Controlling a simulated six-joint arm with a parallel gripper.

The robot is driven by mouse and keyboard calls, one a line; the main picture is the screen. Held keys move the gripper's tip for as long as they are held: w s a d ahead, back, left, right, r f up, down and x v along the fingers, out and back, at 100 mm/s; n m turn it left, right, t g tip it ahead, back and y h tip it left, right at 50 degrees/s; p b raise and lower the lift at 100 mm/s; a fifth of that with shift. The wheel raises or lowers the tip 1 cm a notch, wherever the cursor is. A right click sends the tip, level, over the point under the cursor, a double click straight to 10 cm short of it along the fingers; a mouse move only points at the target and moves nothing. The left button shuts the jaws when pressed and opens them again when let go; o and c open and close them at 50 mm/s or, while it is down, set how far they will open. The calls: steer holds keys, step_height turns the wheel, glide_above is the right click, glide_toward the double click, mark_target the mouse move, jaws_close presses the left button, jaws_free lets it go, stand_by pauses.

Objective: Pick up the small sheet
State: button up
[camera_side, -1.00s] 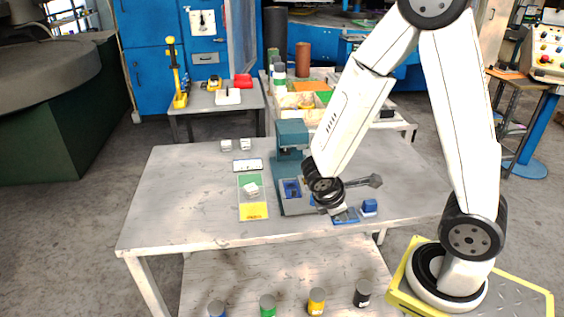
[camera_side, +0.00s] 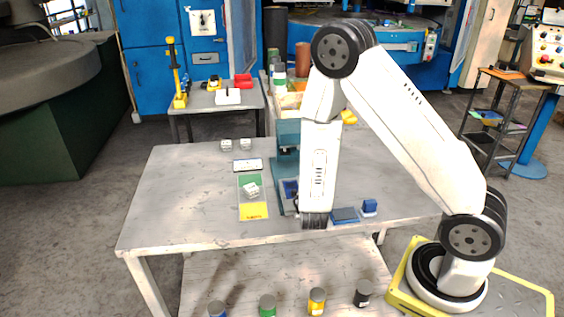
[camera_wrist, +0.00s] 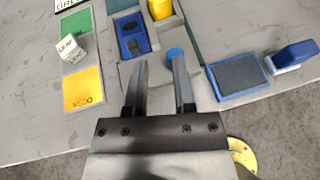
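No loose piece stands out clearly as the small sheet. A flat white plate with dark markings (camera_side: 248,165) lies at the back of the table; only its corner shows in the wrist view (camera_wrist: 66,4). In front of it is a flat card, green (camera_wrist: 76,24) and yellow (camera_wrist: 83,89), with a white lettered cube (camera_wrist: 70,48) on it. My gripper (camera_wrist: 160,62) is open, with nothing between its fingers. Its fingertips are over the grey base of the press, near a blue round part (camera_wrist: 176,54).
The teal press (camera_side: 287,135) stands behind the gripper, with a blue tray (camera_wrist: 133,36) in its base. A dark blue pad (camera_wrist: 239,74) and a blue stamp (camera_wrist: 293,54) lie to the right. The table's left side is clear.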

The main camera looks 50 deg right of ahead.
mark_target(294, 191)
steer(key=shift+w+a+f+n+t+y, duration=0.35)
steer(key=shift+w+a+n+t, duration=0.15)
steer(key=shift+w+n+t, duration=0.15)
steer(key=shift+w+a+f+n+t+y, duration=0.3)
steer(key=shift+w+a+n+t, duration=0.2)
steer(key=shift+n, duration=0.25)
steer(key=shift+x, duration=3.9)
steer(key=shift+s+d+f, duration=0.1)
steer(key=shift+s, duration=0.05)
jaws_close()
